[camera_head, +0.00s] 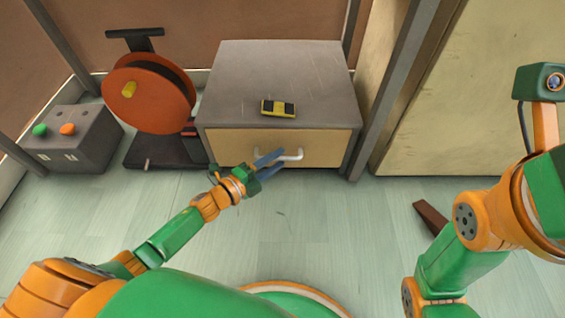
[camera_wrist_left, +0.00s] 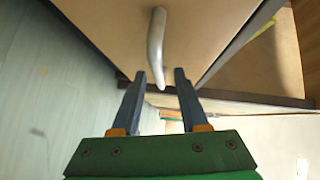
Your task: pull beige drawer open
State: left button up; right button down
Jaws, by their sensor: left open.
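The beige drawer (camera_head: 233,147) is the front of a low grey cabinet (camera_head: 280,70) and looks shut. Its pale curved handle (camera_head: 292,155) sits at the middle of the front. My left gripper (camera_head: 268,165) is open at the handle, its blue-grey fingers reaching to it. In the left wrist view, the handle (camera_wrist_left: 156,50) runs down toward the gap between the two fingertips (camera_wrist_left: 158,80), with its lower end at about fingertip level. I cannot tell whether the fingers touch it.
A yellow and black object (camera_head: 278,108) lies on the cabinet top. An orange reel (camera_head: 150,95) and a grey box with green and orange buttons (camera_head: 72,140) stand to the left. A brown wedge (camera_head: 430,217) lies on the floor at right. Floor before the drawer is otherwise clear.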

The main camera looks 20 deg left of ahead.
pick_arm(q)
jog(key=shift+x, duration=0.95)
grip_shut()
dwell(0.6)
